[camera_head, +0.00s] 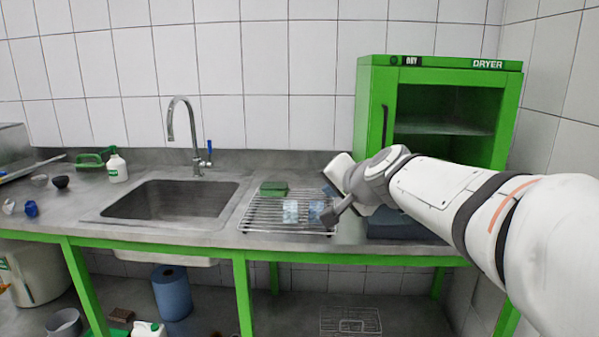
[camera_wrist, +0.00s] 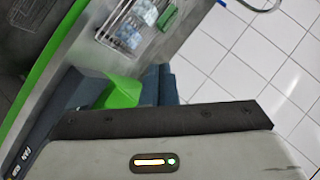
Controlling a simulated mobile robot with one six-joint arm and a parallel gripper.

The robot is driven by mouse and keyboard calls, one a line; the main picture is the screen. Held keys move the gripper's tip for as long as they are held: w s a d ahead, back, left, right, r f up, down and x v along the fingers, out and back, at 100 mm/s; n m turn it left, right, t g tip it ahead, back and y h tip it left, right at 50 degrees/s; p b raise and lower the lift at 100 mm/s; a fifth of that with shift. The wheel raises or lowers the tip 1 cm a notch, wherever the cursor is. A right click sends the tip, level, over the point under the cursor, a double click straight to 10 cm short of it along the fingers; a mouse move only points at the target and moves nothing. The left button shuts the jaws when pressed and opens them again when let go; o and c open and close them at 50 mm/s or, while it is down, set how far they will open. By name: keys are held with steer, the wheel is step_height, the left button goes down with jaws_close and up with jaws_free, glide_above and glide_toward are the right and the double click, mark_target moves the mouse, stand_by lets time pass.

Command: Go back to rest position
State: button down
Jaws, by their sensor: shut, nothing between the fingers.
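My arm reaches in from the right in the head view. My gripper (camera_head: 332,214) is shut and empty, tilted down to the left over the right end of the wire rack (camera_head: 262,222). I cannot tell its exact height above the rack. In the wrist view the grey housing with a small lit indicator fills the bottom; the fingertips cannot be made out there. On the rack lie a green block (camera_head: 273,188) and pale blue translucent pieces (camera_head: 290,211).
A sink (camera_head: 172,200) with a tall faucet (camera_head: 185,112) is left of the rack. White tiled walls close the back and right.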

steer(key=s+d+f+n+g+h+p, duration=0.1)
steer(key=s+d+f+n+g+p, duration=0.1)
steer(key=s, duration=0.6)
steer(key=s+d+f+n+g+h+p, duration=0.2)
steer(key=s+p, duration=0.4)
steer(key=s, duration=0.3)
steer(key=s+d+f+n+g+h+p, duration=0.1)
steer(key=s+d+f+n+g+p, duration=0.1)
steer(key=s, duration=0.7)
steer(key=d+f+g+p, duration=0.1)
steer(key=g+p, duration=0.1)
steer(key=g, duration=0.1)
steer(key=shift+d+f+n+h, duration=0.3)
steer(key=shift+d+n, duration=0.1)
